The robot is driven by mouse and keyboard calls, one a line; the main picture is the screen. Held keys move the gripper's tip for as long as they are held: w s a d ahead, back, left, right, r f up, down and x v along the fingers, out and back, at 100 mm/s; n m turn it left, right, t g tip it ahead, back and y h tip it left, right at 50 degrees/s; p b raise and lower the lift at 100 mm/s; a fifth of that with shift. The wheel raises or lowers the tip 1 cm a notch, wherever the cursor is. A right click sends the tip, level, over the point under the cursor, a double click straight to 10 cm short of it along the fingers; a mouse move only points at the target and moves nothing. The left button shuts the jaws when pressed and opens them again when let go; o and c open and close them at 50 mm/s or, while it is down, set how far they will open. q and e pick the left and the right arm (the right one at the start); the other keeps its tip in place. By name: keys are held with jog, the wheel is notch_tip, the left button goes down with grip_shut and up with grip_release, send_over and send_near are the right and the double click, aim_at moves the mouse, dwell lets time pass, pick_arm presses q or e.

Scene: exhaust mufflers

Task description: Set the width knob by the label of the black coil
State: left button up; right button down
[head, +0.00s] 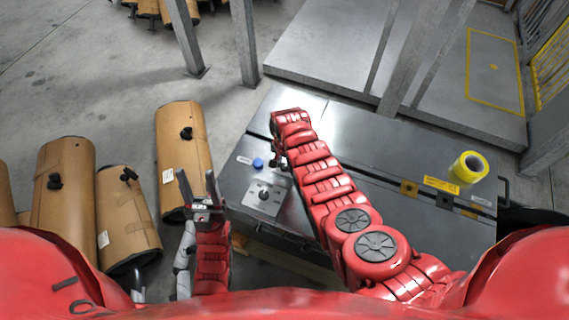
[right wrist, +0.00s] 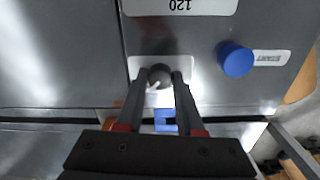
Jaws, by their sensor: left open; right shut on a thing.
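In the right wrist view a small dark round knob (right wrist: 160,72) with a white pointer line sits on a pale plate. My right gripper (right wrist: 161,80) is shut on it; in the head view the right gripper (head: 279,161) hides this knob. A larger pale dial plate (head: 263,197) with a dark knob lies just nearer to me on the bench; its edge, with an upside-down "120" (right wrist: 180,6), shows in the right wrist view. My left gripper (head: 200,190) is open and empty left of the bench. I cannot make out a black coil or its label.
A blue button (head: 258,163) with a START label sits left of my right gripper; it also shows in the right wrist view (right wrist: 236,60). A yellow tape roll (head: 468,167) stands at the bench's right. Grey posts rise behind.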

dwell(0.5)
jog(key=c, duration=0.5)
grip_release()
jog(key=shift+r, duration=0.1)
notch_tip(320, 180, up, 2)
jog(key=shift+w+r, duration=0.1)
notch_tip(320, 180, up, 9)
jog(key=b, duration=0.2)
notch_tip(320, 180, up, 6)
jog(key=p, duration=0.6)
send_over(284, 165)
jog(key=shift+d, duration=0.15)
